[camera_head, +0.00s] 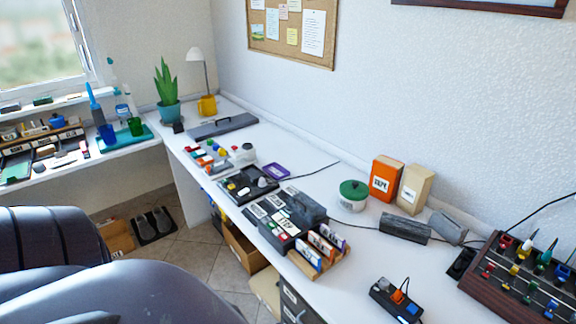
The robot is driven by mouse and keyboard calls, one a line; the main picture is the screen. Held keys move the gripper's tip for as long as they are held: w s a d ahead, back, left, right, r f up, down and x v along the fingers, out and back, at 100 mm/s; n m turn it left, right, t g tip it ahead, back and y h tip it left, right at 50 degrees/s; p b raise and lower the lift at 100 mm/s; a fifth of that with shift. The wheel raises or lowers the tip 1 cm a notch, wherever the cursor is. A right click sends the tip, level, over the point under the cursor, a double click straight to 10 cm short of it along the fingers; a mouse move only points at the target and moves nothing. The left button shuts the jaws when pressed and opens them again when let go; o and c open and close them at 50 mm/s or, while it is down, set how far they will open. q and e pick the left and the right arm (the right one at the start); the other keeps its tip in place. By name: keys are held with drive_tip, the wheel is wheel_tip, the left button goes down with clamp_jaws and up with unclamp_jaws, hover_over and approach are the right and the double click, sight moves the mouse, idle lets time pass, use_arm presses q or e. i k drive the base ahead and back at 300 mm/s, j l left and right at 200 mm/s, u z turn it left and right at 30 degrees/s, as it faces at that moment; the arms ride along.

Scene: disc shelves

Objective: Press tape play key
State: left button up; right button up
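A dark boxy device (281,233) with pale labelled keys and a small red mark stands near the front edge of the long white desk, in the middle of the view. It looks like the tape player, but its key labels are too small to read, so I cannot tell which is the play key. A dark grey block (307,210) stands right behind it. Neither of my grippers shows in this view, and nothing touches the device.
A wooden rack of upright cases (321,247) stands right of the device. A black tray (246,187) lies to its left. Behind are a green-lidded pot (353,196) and an orange box (385,178). Large dark rounded forms (150,280) fill the lower left.

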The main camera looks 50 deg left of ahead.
sight(271, 226)
drive_tip(key=k+j+u, duration=0.15)
drive_tip(key=j+u, duration=0.45)
drive_tip(key=k+j+u, duration=0.15)
drive_tip(key=j+u, duration=0.2)
